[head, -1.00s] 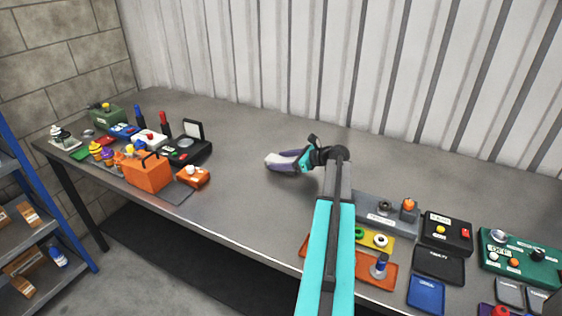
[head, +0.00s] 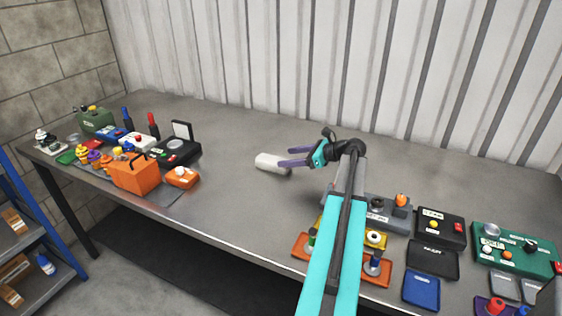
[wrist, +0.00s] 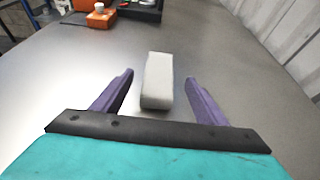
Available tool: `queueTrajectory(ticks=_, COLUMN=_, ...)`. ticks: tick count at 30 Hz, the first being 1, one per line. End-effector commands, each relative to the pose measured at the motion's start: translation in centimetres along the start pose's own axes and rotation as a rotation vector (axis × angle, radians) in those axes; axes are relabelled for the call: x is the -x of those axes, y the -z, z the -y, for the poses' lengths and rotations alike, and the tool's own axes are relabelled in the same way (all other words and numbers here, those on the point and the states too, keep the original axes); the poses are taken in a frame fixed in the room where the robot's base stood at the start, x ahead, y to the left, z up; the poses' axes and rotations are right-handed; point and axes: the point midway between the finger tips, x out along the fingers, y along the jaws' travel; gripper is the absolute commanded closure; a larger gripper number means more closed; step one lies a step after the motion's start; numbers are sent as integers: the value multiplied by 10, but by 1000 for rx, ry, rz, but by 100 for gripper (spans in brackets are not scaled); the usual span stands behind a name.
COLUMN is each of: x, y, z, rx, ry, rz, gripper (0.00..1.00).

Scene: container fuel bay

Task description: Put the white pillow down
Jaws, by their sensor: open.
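The white pillow (head: 272,164) is a small pale block lying on the bare grey table (head: 225,205) in the head view. In the wrist view the pillow (wrist: 158,82) lies ahead of my gripper, between the lines of its two purple fingers. My gripper (head: 290,157) is open, with its fingers spread and nothing between them that it grips. In the wrist view my gripper (wrist: 158,80) shows a clear gap on each side of the pillow. In the head view its fingertips are just right of the pillow.
An orange toolbox (head: 135,174), an orange box (head: 183,177) and a black case (head: 178,150) stand at the left. Trays and a green panel (head: 515,248) fill the right front. A corrugated wall (head: 300,60) bounds the back.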

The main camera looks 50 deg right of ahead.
Motion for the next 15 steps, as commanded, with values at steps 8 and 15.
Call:
queueTrajectory(ticks=8, x=29, y=1, z=0, rx=-1, ry=0, rz=0, gripper=33)
queueTrajectory(ticks=15, x=33, y=0, z=0, rx=-1, ry=0, rz=-1, gripper=33)
